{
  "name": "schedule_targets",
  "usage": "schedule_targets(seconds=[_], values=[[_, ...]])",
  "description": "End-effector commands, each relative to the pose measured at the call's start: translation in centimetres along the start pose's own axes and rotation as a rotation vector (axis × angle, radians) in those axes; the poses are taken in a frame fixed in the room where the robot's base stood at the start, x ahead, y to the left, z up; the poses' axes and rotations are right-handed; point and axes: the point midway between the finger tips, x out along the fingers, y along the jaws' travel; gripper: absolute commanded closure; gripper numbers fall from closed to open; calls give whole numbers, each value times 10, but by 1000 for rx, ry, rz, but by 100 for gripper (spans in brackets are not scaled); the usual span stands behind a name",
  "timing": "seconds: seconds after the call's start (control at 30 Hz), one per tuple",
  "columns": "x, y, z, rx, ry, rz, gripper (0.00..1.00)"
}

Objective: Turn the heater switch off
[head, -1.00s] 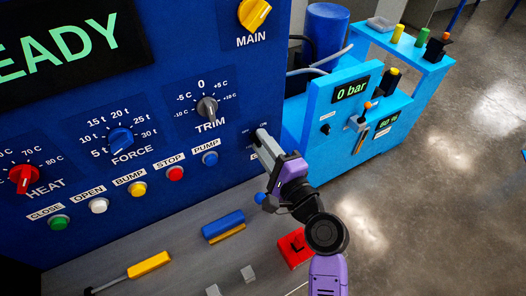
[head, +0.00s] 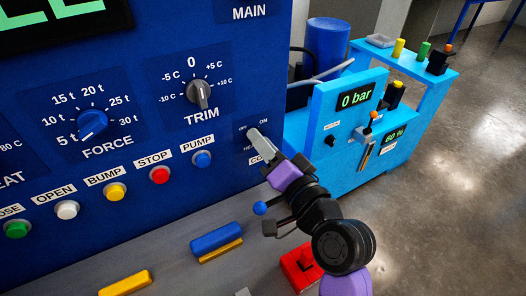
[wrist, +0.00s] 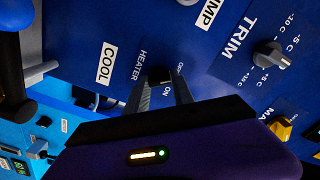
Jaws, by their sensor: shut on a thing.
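The heater switch (wrist: 158,73) is a small dark knob on the blue panel in the wrist view. It sits between the HEATER label (wrist: 140,65) and the OFF and ON marks. My gripper (wrist: 161,88) is shut on it, one grey finger on each side. The fingers and the angle hide which mark the switch points to. In the head view, my gripper (head: 258,138) reaches the panel's lower right corner, below right of the TRIM dial. There it covers the switch, and only parts of its labels show.
The TRIM dial (head: 198,94) and blue PUMP button (head: 202,159) are close by on the left. A blue-ball lever (head: 260,208) is just below my gripper. Blue and yellow blocks (head: 217,240) lie on the grey ledge. A light-blue unit (head: 340,125) stands right.

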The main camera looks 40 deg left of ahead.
Motion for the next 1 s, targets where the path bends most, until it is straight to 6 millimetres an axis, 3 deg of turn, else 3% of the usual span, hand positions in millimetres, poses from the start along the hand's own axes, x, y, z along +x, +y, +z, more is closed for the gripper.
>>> schedule_targets(seconds=[0.3, 0.87, 0.9, 1.0], values=[[0, 2, 3, -128, -5, 2, 100], [0, 1, 3, -157, -6, 3, 100], [0, 1, 3, -157, -6, 3, 67], [0, 1, 2, -157, -5, 2, 49]])
